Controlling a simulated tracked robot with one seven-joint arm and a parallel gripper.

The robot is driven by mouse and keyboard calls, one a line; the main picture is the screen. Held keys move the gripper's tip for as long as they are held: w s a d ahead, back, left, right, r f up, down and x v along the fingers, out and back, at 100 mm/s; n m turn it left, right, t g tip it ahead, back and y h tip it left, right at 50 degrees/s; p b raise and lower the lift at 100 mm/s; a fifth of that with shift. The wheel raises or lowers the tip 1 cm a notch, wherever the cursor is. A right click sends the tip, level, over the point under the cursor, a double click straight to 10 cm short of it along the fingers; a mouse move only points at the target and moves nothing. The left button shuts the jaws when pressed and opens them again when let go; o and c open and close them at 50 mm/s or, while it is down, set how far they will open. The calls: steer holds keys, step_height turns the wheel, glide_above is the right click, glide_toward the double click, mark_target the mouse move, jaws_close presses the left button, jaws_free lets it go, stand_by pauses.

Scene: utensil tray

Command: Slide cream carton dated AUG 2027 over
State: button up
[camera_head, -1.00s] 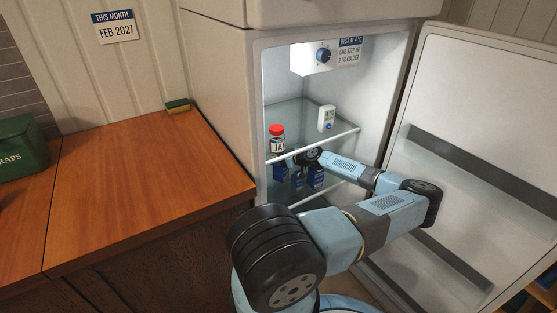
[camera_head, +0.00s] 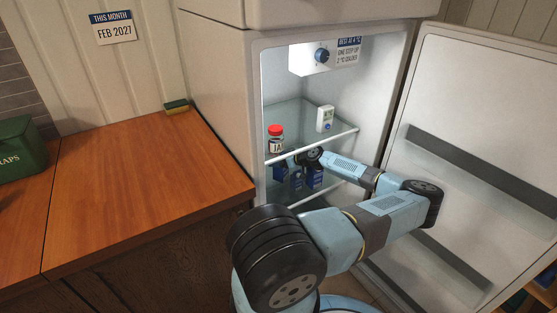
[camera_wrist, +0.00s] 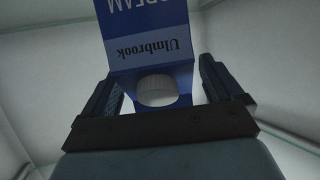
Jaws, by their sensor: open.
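In the wrist view a blue and white carton (camera_wrist: 150,55) reads "Ulmbrook" and "CREAM" upside down, with a white round cap (camera_wrist: 156,90). It stands between the two dark fingers of my gripper (camera_wrist: 172,85), which are apart, with a gap visible on the right side. No date shows on its visible face. In the head view several blue cartons (camera_head: 314,179) stand on the lower fridge shelf, partly hidden by my arm and the upper shelf edge. Which carton is dated AUG 2027 cannot be read.
A red-lidded jar (camera_head: 275,137) and a small white thermometer-like device (camera_head: 325,118) stand on the upper glass shelf (camera_head: 300,150). The fridge door (camera_head: 480,130) is open on the right. A sign (camera_head: 113,26) reads FEB 2027. The wooden counter (camera_head: 140,180) is mostly clear.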

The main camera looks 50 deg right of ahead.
steer(key=v, duration=1.3)
steer(key=shift+s, duration=0.2)
